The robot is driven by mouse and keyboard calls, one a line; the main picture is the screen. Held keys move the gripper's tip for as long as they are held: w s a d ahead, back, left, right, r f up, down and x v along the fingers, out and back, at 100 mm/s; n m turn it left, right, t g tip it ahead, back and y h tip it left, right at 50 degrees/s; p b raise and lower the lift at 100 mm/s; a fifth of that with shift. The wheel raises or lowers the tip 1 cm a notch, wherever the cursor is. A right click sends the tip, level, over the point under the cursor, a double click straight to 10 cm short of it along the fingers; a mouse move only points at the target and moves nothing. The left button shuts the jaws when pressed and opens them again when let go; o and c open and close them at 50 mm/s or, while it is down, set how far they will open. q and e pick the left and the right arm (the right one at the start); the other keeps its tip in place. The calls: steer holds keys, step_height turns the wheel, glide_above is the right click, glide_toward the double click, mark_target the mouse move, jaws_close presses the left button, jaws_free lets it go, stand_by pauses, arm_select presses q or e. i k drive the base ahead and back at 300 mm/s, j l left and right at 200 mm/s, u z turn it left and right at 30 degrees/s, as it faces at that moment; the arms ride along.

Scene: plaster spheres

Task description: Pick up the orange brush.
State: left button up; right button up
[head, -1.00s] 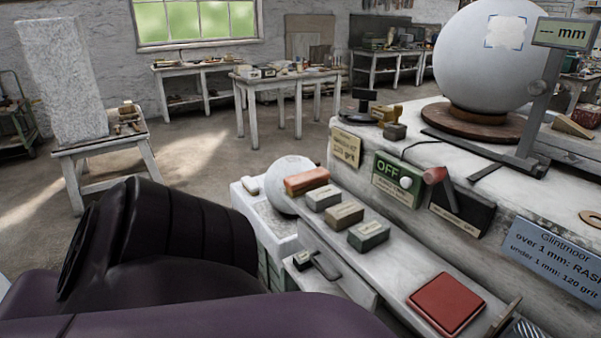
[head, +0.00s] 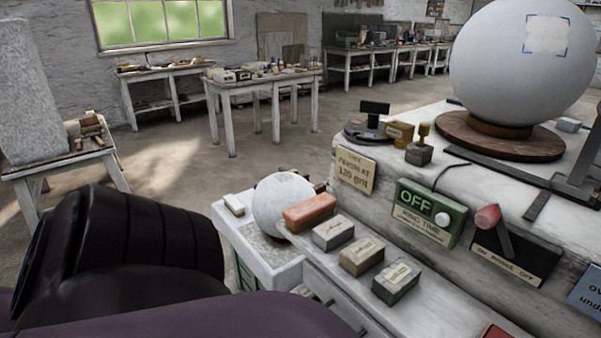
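I cannot make out an orange brush for certain in the head view. An orange-brown block (head: 310,212) lies at the far left end of a row of blocks on the pale ledge (head: 350,290); no bristles can be told on it. Neither of my grippers is in view. Dark parts of my own arm fill the lower left.
Grey (head: 333,231), tan (head: 361,256) and green (head: 397,282) blocks follow along the ledge. A small plaster sphere (head: 283,200) sits left of them. A large sphere (head: 500,75) stands on a round wooden base (head: 470,135). A green OFF box (head: 425,212) fronts the bench. Open floor lies beyond.

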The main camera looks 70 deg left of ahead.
mark_target(303, 215)
steer(key=k+j, duration=0.1)
steer(key=j, duration=1.6)
steer(key=k, duration=0.05)
